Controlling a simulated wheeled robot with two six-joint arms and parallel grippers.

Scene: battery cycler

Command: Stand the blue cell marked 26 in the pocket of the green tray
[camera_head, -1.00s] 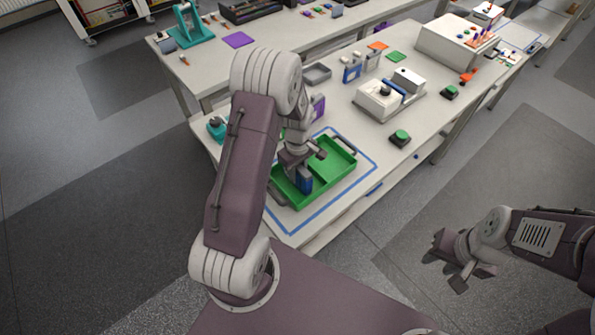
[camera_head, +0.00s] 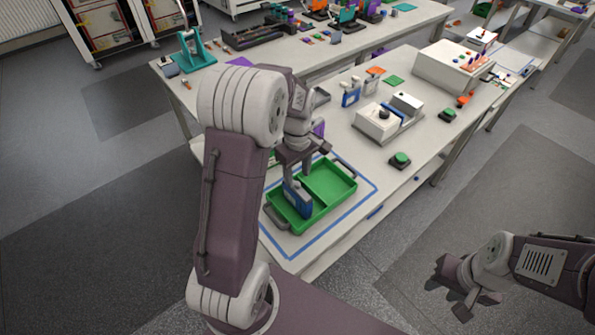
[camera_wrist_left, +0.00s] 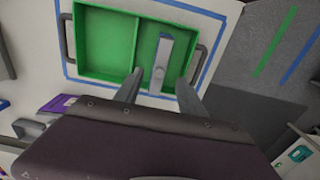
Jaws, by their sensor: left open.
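The green tray (camera_head: 341,200) lies inside a blue tape outline on the near table; a divider splits it, and it also shows in the wrist view (camera_wrist_left: 109,76). A blue cell (camera_head: 298,198) is in its near-left compartment, the right compartment in the wrist view, where its grey top (camera_wrist_left: 163,52) shows. Its number is not legible, and I cannot tell whether it is fully upright. My left gripper (camera_head: 297,173) is open just above the cell, its fingertips (camera_wrist_left: 161,84) apart near one end of it. My right gripper (camera_head: 450,296) is open and empty, away from the table.
Another blue item (camera_head: 350,97) stands farther back on the table. A white device (camera_head: 378,122) and a green button (camera_head: 400,160) are right of the tray. A tray handle (camera_head: 276,217) sticks out at the near-left end.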

